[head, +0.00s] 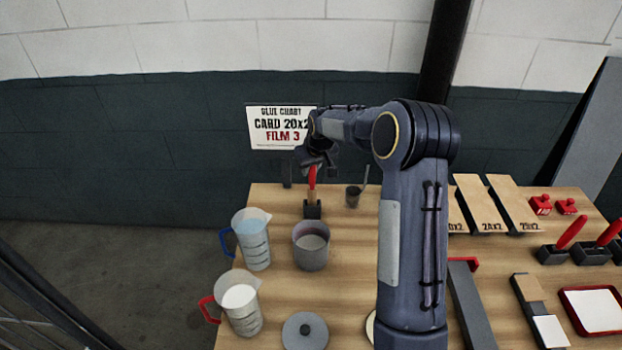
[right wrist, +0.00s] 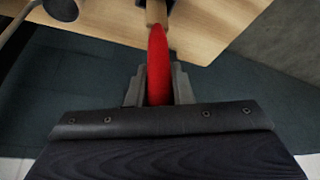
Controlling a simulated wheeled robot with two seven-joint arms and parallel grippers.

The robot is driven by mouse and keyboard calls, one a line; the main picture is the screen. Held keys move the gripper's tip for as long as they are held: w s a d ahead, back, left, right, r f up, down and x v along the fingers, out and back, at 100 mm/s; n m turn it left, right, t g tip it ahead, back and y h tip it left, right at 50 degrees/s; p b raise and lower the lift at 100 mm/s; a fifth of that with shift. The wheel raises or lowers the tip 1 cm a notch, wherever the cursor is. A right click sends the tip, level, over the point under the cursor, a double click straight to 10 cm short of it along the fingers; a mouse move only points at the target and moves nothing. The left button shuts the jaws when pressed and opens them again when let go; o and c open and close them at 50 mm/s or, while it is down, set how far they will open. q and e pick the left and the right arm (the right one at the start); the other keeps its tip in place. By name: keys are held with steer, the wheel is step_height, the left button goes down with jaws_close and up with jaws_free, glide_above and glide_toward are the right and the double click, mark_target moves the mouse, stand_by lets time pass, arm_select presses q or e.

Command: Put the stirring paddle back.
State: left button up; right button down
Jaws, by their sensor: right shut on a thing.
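The stirring paddle (head: 312,178) has a red handle and a wood-coloured lower part. It stands about upright at the back left of the table, its lower end hidden in or behind a small dark holder (head: 312,209). My right gripper (head: 316,160) is shut on the red handle from above. In the right wrist view the red handle (right wrist: 158,62) lies between the fingers of my gripper (right wrist: 158,88), with the wooden part beyond it. Whether the paddle is fully seated cannot be told. My left gripper is not in view.
A grey pot (head: 311,252), a blue-handled jug (head: 252,240) and a red-handled jug (head: 240,304) stand in front of the holder. A small dark cup with a thin rod (head: 353,197) is just right. A grey lid (head: 305,331) lies near the front.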

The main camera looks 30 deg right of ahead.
mark_target(311, 176)
steer(key=shift+f+b, duration=0.6)
steer(key=shift+f, duration=0.95)
steer(key=shift+f, duration=0.1)
steer(key=c, duration=1.3)
jaws_free()
